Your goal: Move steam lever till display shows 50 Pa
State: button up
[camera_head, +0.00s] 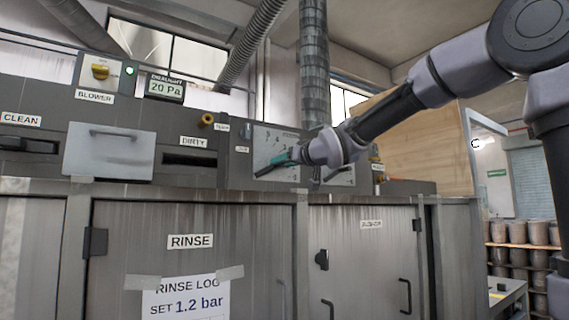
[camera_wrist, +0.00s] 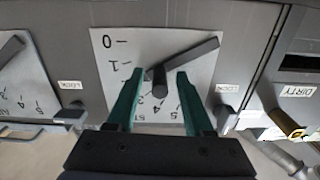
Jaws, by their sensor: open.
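The display (camera_head: 165,88) at the upper left of the head view reads 20 Pa. A pale scale plate (camera_head: 268,137) is on the grey panel, with my gripper (camera_head: 282,159) in front of it. In the wrist view, the plate (camera_wrist: 125,45) appears upside down, with a dark lever (camera_wrist: 194,52) slanting to the upper right from a round hub (camera_wrist: 160,82). My gripper (camera_wrist: 160,75) is open, its green fingers on either side of the hub. Contact cannot be told. My gripper hides the lower plate and most of its label, so I cannot confirm this is the steam lever.
A second plate with a lever (camera_wrist: 12,46) is at the left of the wrist view. Small lock knobs (camera_wrist: 224,119) flank the middle plate. In the head view, a yellow blower knob (camera_head: 100,71) and a brass knob (camera_head: 207,120) stick out. Rinse cabinet doors (camera_head: 200,215) are below.

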grip_shut()
dwell(1.4)
